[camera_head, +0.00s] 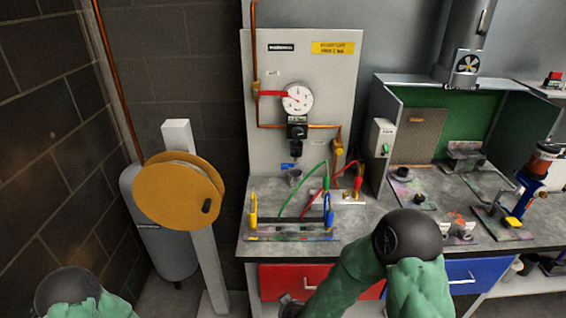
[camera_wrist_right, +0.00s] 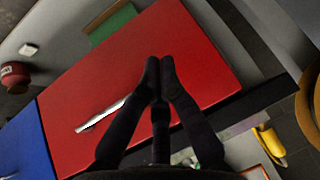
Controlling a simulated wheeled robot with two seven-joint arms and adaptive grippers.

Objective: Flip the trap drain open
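No part is clearly marked as the trap drain at this size. The grey panel (camera_head: 257,150) carries a copper air line, a round gauge (camera_head: 297,98) and a black regulator (camera_head: 297,130) below it. A blue tag (camera_head: 291,166) and a small dark fitting (camera_head: 295,178) sit under the regulator. A brass fitting (camera_head: 338,147) ends the pipe drop at the right. My right gripper (camera_head: 289,306) is low in front of the red drawer, well below the panel. In the right wrist view its fingertips (camera_wrist_right: 160,66) are together and empty. My left gripper is out of view; only its arm shows.
The bench (camera_head: 255,215) holds coloured hoses and a rack with yellow and blue clips. Red (camera_head: 275,284) and blue (camera_head: 475,270) drawers are below. A yellow reel (camera_head: 175,190) stands left; a green-lined booth stands right.

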